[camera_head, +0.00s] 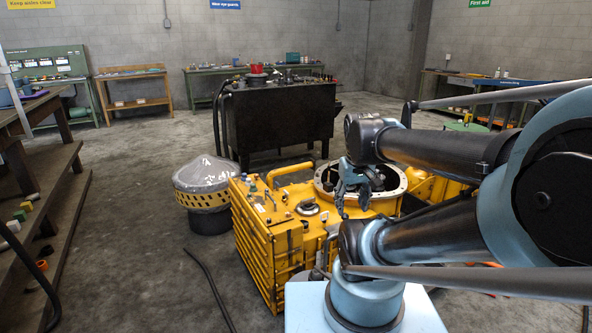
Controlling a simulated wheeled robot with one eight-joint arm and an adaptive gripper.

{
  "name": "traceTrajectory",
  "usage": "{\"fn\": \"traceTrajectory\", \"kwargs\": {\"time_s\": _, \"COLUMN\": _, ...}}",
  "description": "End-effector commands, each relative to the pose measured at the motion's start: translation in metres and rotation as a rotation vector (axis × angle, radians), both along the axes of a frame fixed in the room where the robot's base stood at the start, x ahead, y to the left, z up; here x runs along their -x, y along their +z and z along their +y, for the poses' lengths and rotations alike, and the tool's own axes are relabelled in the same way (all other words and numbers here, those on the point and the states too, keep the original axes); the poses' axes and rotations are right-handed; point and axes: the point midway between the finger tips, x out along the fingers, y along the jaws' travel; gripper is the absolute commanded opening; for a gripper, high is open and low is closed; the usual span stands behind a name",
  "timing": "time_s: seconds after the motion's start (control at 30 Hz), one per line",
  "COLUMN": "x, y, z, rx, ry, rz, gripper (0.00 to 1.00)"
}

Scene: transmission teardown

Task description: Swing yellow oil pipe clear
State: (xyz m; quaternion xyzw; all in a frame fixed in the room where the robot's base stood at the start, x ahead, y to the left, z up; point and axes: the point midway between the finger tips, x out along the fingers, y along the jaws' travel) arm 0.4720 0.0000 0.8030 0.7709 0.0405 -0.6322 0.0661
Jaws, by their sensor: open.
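A yellow transmission housing (268,250) stands on the floor at the centre. A curved yellow pipe (287,170) arches over its back left top edge, apparently the oil pipe. Both its ends seem to meet the housing. No object shows between the fingers. My arm hides part of the housing's right side.
A plastic-covered drum with a yellow band (206,200) stands close left of the housing. A black tank (280,120) is behind it. A black hose (211,290) lies on the floor. Wooden shelves (45,215) stand at far left. Open floor lies between them.

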Motion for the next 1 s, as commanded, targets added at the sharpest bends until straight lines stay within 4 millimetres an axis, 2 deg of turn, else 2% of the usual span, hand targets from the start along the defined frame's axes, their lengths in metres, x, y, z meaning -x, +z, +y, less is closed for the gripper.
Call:
{"fn": "traceTrajectory", "kwargs": {"time_s": 0.03, "x": -0.013, "y": 0.012, "z": 0.0, "rx": 0.012, "ry": 0.033, "rz": -0.001, "gripper": 0.51}}
{"fn": "traceTrajectory", "kwargs": {"time_s": 0.2, "x": -0.055, "y": 0.042, "z": 0.001, "rx": 0.053, "ry": 0.148, "rz": -0.002, "gripper": 0.51}}
{"fn": "traceTrajectory", "kwargs": {"time_s": 0.5, "x": -0.135, "y": 0.085, "z": 0.005, "rx": 0.127, "ry": 0.349, "rz": 0.0, "gripper": 0.51}}
{"fn": "traceTrajectory", "kwargs": {"time_s": 0.8, "x": -0.223, "y": 0.112, "z": 0.016, "rx": 0.201, "ry": 0.548, "rz": 0.007, "gripper": 0.51}}
{"fn": "traceTrajectory", "kwargs": {"time_s": 1.0, "x": -0.284, "y": 0.12, "z": 0.025, "rx": 0.252, "ry": 0.682, "rz": 0.015, "gripper": 0.51}}
